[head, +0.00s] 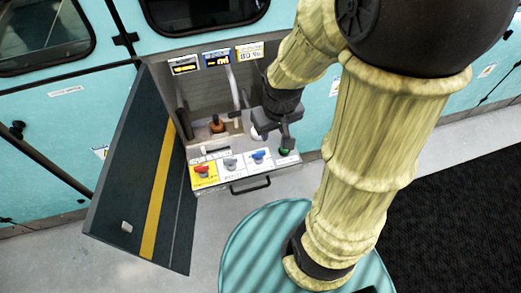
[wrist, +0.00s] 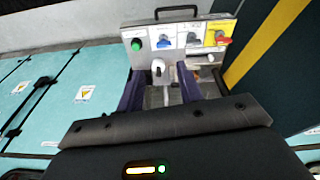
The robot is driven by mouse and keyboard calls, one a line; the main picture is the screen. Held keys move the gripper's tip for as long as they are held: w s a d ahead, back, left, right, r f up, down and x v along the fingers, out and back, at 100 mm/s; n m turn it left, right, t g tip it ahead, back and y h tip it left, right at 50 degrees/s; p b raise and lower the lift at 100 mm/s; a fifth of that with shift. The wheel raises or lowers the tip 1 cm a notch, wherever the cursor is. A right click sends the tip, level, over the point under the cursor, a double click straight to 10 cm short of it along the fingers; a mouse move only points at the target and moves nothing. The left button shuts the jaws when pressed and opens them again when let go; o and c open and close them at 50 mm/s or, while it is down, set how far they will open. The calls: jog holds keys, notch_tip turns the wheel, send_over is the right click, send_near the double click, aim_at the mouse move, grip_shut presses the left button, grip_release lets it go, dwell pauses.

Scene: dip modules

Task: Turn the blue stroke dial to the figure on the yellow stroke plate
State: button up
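A blue-handled knob (head: 258,154) sits on a white plate of the sloping control panel, between a grey knob and a green button. It also shows in the wrist view (wrist: 164,41). A blue-framed display (head: 216,59) with yellow digits is at the top of the cabinet; its figure is too small to read surely. A yellow-edged plate (head: 249,52) to its right seems to read 80 %. My gripper (wrist: 158,80) is open in the cabinet behind the panel. A white knob (wrist: 158,67) lies between its fingers, with no clear contact.
A red knob (head: 203,171) on yellow, a grey knob (head: 231,163) and a green button (head: 284,152) share the panel. An orange-brown part (head: 217,124) and pale pipes stand inside. The open dark door (head: 135,170) bounds the left. A black handle (head: 250,185) juts out in front.

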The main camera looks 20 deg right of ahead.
aim_at(259, 152)
jog(key=w+d+f+n+g+y+p, duration=0.1)
jog(key=w+d+f+n+y, duration=0.1)
jog(key=w+f+n, duration=0.4)
jog(key=w+d+f+n+g+y+p, duration=0.1)
jog(key=w+d+f+n+y, duration=0.1)
jog(key=w+d+f+n, duration=0.2)
jog(key=w+f+n, duration=0.3)
jog(key=f+n, duration=0.1)
jog(key=n, duration=0.2)
jog(key=shift+d+y, duration=0.3)
jog(key=shift+d, duration=0.1)
jog(key=p+x, duration=0.3)
jog(key=x, duration=1.4)
jog(key=shift+s+f, duration=0.15)
jog(key=shift+f, duration=0.1)
grip_shut()
